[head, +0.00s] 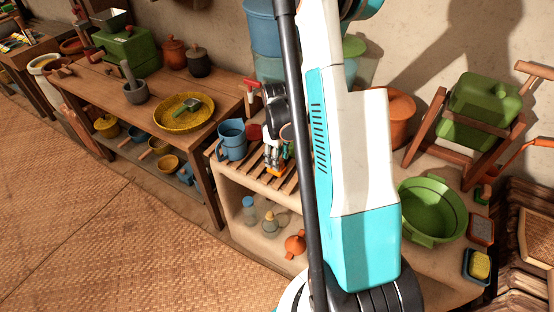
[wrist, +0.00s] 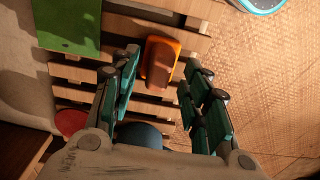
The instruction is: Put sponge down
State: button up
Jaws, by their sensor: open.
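The sponge (wrist: 160,62), an orange block with a brown upper part, lies on the wooden slatted rack (wrist: 65,72) in the wrist view. In the head view the sponge (head: 275,171) shows as a small orange patch on the rack (head: 250,160), just below my fingers. My gripper (wrist: 157,76) is open, with its teal fingers spread and the sponge in the gap between and beyond their tips. The fingers look clear of it. In the head view my gripper (head: 274,157) points down over the rack, and my arm hides part of the counter.
A blue jug (head: 232,139) stands left of my gripper, with a red round thing (head: 254,131) close by. A green basin (head: 433,210) and a yellow block in a blue dish (head: 480,265) are at right.

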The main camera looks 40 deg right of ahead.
notch_tip(320, 180, up, 10)
jog(key=p, duration=0.3)
jog(key=shift+f, duration=0.2)
